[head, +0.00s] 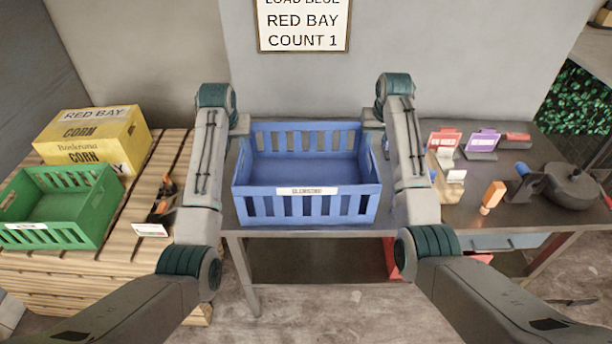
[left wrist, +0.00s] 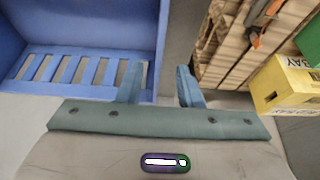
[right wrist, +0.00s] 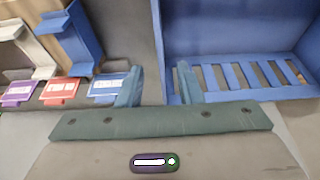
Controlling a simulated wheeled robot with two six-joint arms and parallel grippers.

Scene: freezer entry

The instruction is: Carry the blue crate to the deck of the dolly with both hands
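The blue crate (head: 306,205) is empty and sits level on the dark table (head: 480,214), its labelled slatted side facing me. My left gripper (head: 240,126) is at the far part of its left side wall. In the left wrist view (left wrist: 158,84) its two fingers are apart, one over the crate side and one outside the wall. My right gripper (head: 374,126) is at the far part of the right side wall. In the right wrist view (right wrist: 160,84) its fingers are likewise apart, either side of the wall edge. The dolly is not in view.
A green crate (head: 83,232) and a yellow corn box (head: 92,140) stand on a wooden pallet stack at left. Small coloured signs (head: 482,144), an orange-handled tool (head: 492,197) and a dark round device (head: 570,186) are right of the crate. A wall rises behind the table.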

